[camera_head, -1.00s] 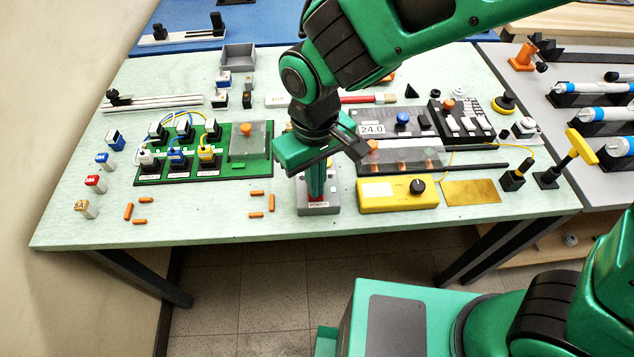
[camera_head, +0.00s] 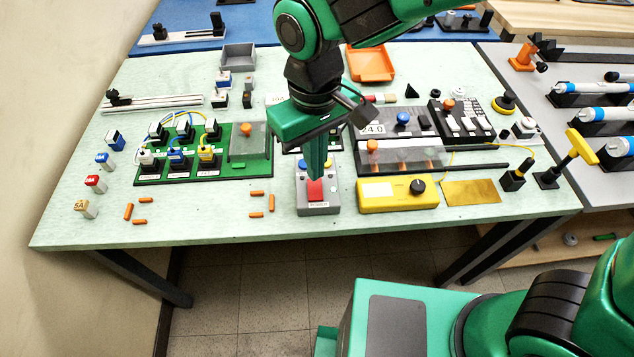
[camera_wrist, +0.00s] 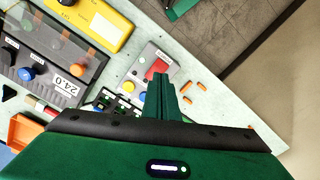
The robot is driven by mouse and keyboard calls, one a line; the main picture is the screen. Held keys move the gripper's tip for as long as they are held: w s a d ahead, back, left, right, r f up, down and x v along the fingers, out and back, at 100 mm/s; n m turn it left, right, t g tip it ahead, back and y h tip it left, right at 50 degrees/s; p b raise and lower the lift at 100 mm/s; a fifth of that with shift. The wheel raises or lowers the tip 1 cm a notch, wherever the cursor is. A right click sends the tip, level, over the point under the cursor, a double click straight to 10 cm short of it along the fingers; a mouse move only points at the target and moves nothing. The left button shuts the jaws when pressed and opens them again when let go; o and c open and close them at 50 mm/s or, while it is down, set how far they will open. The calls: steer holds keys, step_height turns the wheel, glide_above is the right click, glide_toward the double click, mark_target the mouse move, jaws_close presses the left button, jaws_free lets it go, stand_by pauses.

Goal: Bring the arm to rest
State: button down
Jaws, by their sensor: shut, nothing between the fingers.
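My gripper (camera_head: 316,172) is green and shut, with nothing between its fingers. It points down above the grey button box in the head view, with its tips near the red button. The grey button box (camera_head: 318,208) has a large red button (camera_head: 316,190) and smaller blue and yellow ones behind it. In the wrist view my gripper (camera_wrist: 162,78) shows its closed fingers, with the red button (camera_wrist: 157,69) just beyond the tips. The fingers hide part of the box; the head view appears to show the tips above the button.
A green board with plugs (camera_head: 225,170) lies left of the box, a yellow meter (camera_head: 397,195) right. Orange pieces (camera_head: 257,203) lie near the table's front. An orange tray (camera_head: 370,64) and grey bin (camera_head: 238,57) stand behind.

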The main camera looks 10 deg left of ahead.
steer(key=shift+r, duration=0.45)
steer(key=w+d+r+m, duration=0.2)
steer(key=w+d+m, duration=0.15)
steer(key=d, duration=0.95)
steer(key=w+d+r+m, duration=0.1)
steer(key=w+d+m, duration=0.25)
steer(key=d, duration=0.85)
steer(key=s+d+m, duration=0.4)
steer(key=s+d, duration=0.3)
steer(key=d, duration=0.4)
steer(key=s+d+m, duration=0.4)
steer(key=s+d, duration=0.3)
steer(key=d, duration=0.4)
steer(key=shift+f, duration=0.2)
steer(key=shift+d, duration=0.1)
